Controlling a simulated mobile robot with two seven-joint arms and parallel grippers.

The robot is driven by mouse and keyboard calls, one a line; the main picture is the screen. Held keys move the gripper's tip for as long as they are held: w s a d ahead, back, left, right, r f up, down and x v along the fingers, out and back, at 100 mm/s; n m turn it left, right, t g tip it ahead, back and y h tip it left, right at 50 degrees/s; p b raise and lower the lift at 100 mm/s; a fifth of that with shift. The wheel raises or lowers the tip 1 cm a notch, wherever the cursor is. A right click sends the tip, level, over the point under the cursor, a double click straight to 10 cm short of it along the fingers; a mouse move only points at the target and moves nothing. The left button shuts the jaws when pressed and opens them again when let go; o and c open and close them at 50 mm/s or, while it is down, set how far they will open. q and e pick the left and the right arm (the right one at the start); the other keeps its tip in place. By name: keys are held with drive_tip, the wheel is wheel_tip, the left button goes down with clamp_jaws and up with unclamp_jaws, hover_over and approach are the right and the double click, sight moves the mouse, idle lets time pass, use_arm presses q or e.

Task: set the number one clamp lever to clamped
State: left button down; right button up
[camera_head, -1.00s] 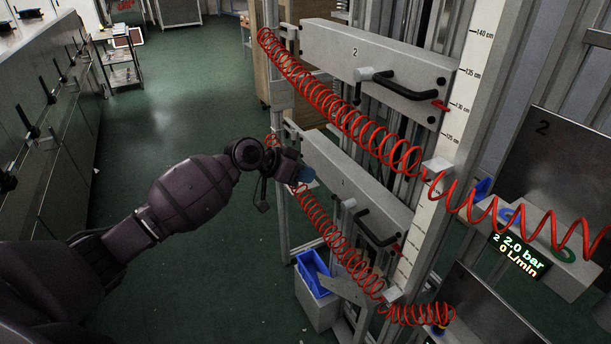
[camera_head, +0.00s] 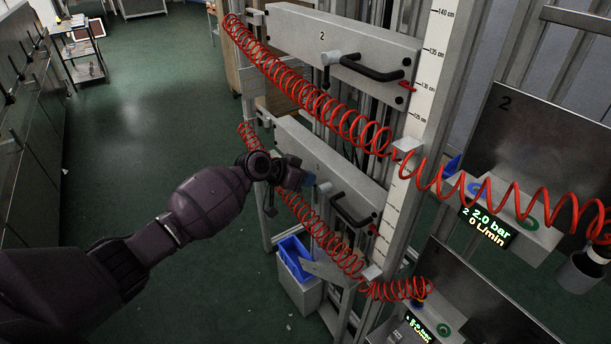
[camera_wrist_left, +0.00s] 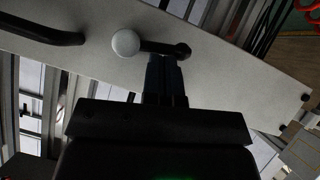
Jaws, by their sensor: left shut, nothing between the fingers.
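The lower grey plate (camera_head: 345,174) carries a clamp lever with a grey hub (camera_head: 325,188). A black handle (camera_head: 352,212) is to its right. In the left wrist view, the lever's round pale hub (camera_wrist_left: 125,43) sits on the plate (camera_wrist_left: 225,75), and its black arm (camera_wrist_left: 158,47) runs right to a dark knob. My left gripper (camera_head: 306,181) is at the lower plate, just left of the hub. Its fingers (camera_wrist_left: 165,62) are shut and empty, right beside the lever arm near the knob; whether they touch is unclear. My right gripper is out of view.
The upper plate (camera_head: 290,34), marked 2, has its own lever (camera_head: 326,78) and handle. Red coiled hoses (camera_head: 300,85) hang in front of both plates. A blue bin (camera_head: 294,258) stands below. Display panels (camera_head: 487,226) are at right; green floor is open at left.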

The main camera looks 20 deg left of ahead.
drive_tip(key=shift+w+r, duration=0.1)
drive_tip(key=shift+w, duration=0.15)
